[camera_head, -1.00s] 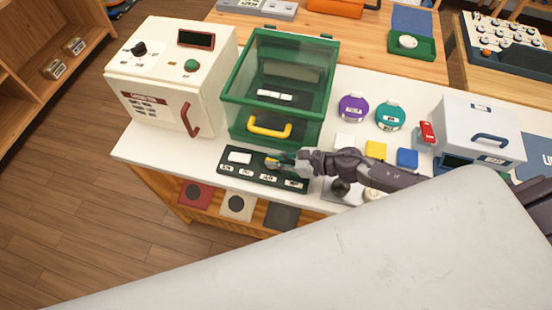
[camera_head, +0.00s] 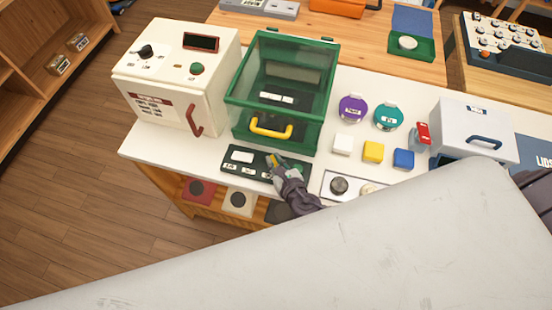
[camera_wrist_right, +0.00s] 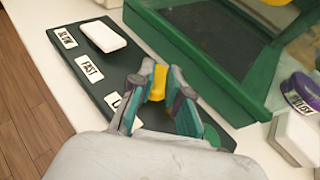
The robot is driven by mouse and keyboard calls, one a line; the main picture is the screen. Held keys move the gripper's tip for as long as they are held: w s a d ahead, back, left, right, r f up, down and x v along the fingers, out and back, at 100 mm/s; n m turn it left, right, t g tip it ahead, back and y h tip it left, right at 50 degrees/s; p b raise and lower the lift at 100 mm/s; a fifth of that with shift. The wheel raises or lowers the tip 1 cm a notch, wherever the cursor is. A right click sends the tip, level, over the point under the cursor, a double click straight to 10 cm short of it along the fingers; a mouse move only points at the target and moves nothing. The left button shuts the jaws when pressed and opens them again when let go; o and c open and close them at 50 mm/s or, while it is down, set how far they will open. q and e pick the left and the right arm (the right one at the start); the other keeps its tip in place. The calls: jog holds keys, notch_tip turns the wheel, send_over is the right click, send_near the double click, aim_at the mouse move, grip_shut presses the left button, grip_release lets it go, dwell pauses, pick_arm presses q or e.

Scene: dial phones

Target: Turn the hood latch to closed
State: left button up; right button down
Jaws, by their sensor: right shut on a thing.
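The yellow latch (camera_head: 272,159) is a small lever on the dark green panel (camera_head: 228,168) in front of the green clear-sided hood (camera_head: 285,65). My right gripper (camera_head: 276,166) is shut on it. In the right wrist view the yellow latch (camera_wrist_right: 159,78) stands between the fingertips of my right gripper (camera_wrist_right: 157,90). Panel labels read SLOW and FAST, and a third starting with C is partly hidden by the gripper. A white rocker switch (camera_wrist_right: 103,36) is beside them. The hood's lid looks down, with a yellow handle (camera_head: 271,131) at its front. My left gripper is out of view.
A white box with a red handle (camera_head: 194,118) stands left of the hood. Purple (camera_head: 352,108) and teal (camera_head: 388,116) round pieces and white, yellow and blue blocks (camera_head: 373,151) lie to the right. A panel with a dark knob (camera_head: 339,186) is right of my gripper.

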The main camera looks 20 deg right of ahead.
jog(key=m+h, duration=0.2)
jog(key=h, duration=0.1)
jog(key=m+h, duration=0.1)
jog(key=shift+a+m, duration=0.3)
jog(key=shift+m, duration=0.1)
jog(key=shift+a+m+g+h+b, duration=0.15)
jog(key=shift+m+g+h+b, duration=0.75)
jog(key=shift+m+h, duration=1.15)
jog(key=shift+g+h, duration=0.3)
jog(key=shift+h, duration=0.05)
jog(key=c, duration=1.1)
grip_release()
jog(key=shift+w, duration=0.1)
jog(key=shift+c, duration=0.2)
jog(key=v, duration=1.2)
jog(key=shift+f, duration=0.1)
